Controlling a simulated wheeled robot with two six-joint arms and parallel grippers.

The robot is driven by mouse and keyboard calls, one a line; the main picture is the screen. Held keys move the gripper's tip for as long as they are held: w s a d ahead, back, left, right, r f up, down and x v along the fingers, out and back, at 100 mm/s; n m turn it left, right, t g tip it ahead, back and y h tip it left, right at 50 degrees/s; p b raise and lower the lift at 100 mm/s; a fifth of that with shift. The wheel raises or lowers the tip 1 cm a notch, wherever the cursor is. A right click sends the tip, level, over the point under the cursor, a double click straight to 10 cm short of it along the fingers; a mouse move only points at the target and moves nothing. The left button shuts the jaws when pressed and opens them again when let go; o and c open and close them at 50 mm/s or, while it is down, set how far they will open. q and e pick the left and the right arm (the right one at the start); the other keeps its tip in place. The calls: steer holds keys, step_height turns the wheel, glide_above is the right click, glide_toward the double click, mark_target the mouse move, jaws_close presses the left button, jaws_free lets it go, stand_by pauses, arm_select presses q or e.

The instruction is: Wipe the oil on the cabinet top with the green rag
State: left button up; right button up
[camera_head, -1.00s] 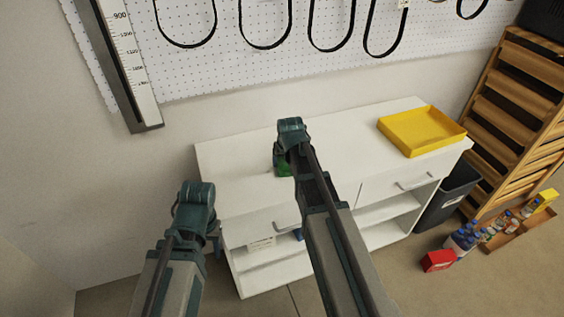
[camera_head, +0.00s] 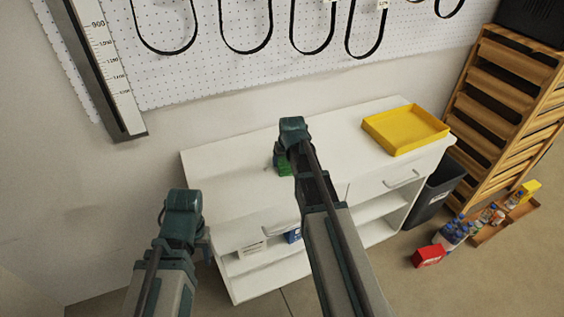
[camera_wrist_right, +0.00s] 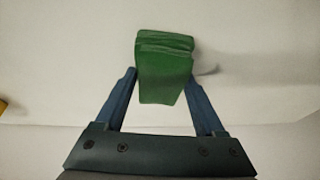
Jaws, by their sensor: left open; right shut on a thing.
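The green rag (camera_wrist_right: 164,70) is gripped between the two blue fingers of my right gripper (camera_wrist_right: 162,85) in the right wrist view. In the head view, the rag (camera_head: 284,168) shows just below the right gripper (camera_head: 284,160), over the white cabinet top (camera_head: 225,165). I cannot tell whether the rag touches the surface. No oil can be made out on the cabinet top; part of it is hidden behind my right arm. My left gripper (camera_head: 208,248) is open, in front of the cabinet's left end, and mostly hidden by its own wrist.
A yellow tray (camera_head: 405,140) sits at the right end of the cabinet top. A dark bin (camera_head: 432,195), a wooden rack (camera_head: 495,100) and a red box (camera_head: 428,256) stand to the right. A pegboard (camera_head: 200,60) hangs on the wall behind. The cabinet top's left part is clear.

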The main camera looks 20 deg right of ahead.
steer(key=shift+d, duration=1.15)
steer(key=shift+w+d, duration=0.15)
steer(key=shift+d, duration=1.65)
steer(key=shift+d, duration=0.1)
steer(key=shift+d, duration=1.55)
steer(key=shift+d, duration=0.1)
